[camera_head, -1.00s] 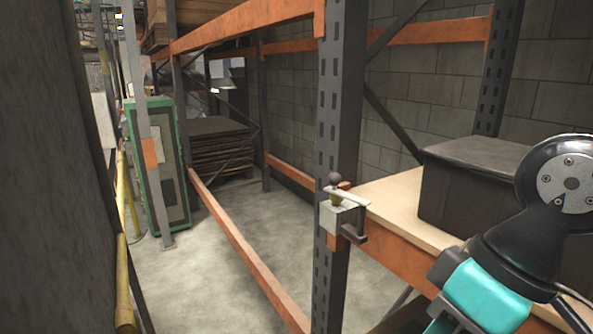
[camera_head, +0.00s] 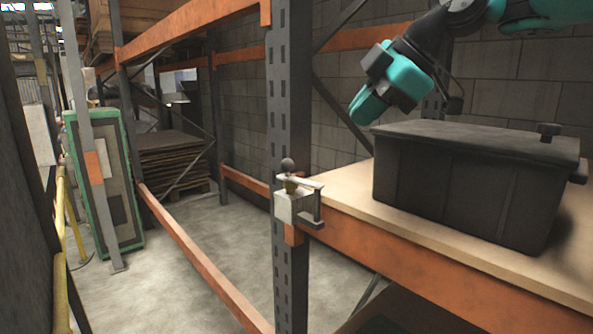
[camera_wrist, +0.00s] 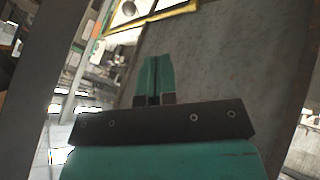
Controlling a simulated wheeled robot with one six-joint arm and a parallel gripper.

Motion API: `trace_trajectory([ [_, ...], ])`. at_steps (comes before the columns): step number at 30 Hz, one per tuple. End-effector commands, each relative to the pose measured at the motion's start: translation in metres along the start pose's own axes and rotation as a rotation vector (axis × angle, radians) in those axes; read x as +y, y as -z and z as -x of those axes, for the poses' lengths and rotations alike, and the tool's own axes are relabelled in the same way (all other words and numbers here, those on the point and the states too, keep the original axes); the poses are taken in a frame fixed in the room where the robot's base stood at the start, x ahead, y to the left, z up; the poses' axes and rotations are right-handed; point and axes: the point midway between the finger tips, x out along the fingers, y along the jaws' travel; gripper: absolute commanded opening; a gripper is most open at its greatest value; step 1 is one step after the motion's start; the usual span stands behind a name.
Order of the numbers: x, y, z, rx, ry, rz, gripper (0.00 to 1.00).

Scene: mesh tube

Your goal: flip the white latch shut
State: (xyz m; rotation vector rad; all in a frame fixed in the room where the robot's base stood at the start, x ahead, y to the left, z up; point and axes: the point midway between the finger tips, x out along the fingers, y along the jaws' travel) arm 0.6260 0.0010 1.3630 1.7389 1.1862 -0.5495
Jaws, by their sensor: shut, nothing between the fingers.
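The white latch (camera_head: 298,203) is mounted on the dark rack post at the corner of the wooden shelf, in the head view. It has a light arm across its top, a dark round knob and a bracket on its right side. I cannot tell its exact position from here. My gripper (camera_head: 361,116) is up and to the right of the latch, above the shelf's back edge, well apart from it. In the wrist view my gripper's teal fingers (camera_wrist: 154,76) are together with nothing between them. The latch is not recognisable in the wrist view.
A black lidded box (camera_head: 470,185) stands on the wooden shelf (camera_head: 345,205) to the right of the latch. An orange beam (camera_head: 400,260) runs along the shelf front. The dark rack post (camera_head: 290,110) rises behind the latch.

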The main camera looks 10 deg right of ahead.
Motion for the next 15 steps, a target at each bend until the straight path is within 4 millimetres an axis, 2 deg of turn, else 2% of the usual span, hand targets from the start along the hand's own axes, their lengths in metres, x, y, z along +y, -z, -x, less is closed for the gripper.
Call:
trace_trajectory([
  [1,-0.002,0.001,-0.013,0.003,0.006,0.001,0.00],
  [15,-0.001,0.001,-0.116,0.000,0.007,-0.002,0.00],
])
